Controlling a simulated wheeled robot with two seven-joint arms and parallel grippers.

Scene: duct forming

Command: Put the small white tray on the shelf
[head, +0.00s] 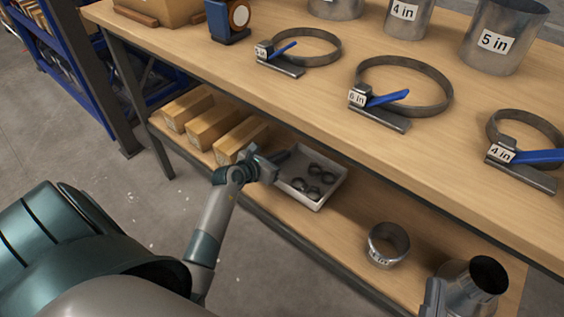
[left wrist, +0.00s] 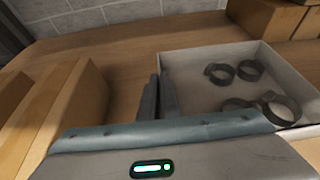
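The small white tray (head: 330,190) is at the lower wooden shelf under the workbench, with several dark ring clamps (head: 314,193) in it. It also shows at the right of the left wrist view (left wrist: 200,58). My left gripper (head: 278,157) is at the tray's left side. In the left wrist view its two dark fingers (left wrist: 158,98) are close together around the tray's left wall, one outside and one inside. The tray looks level; I cannot tell whether its underside touches the shelf. My right gripper is not clearly visible.
Several cardboard boxes (head: 211,126) stand on the lower shelf (head: 345,222) left of the tray. A short metal duct ring (head: 388,246) and a duct piece (head: 470,290) stand to its right. The workbench top (head: 320,95) overhangs the shelf and carries clamps and ducts.

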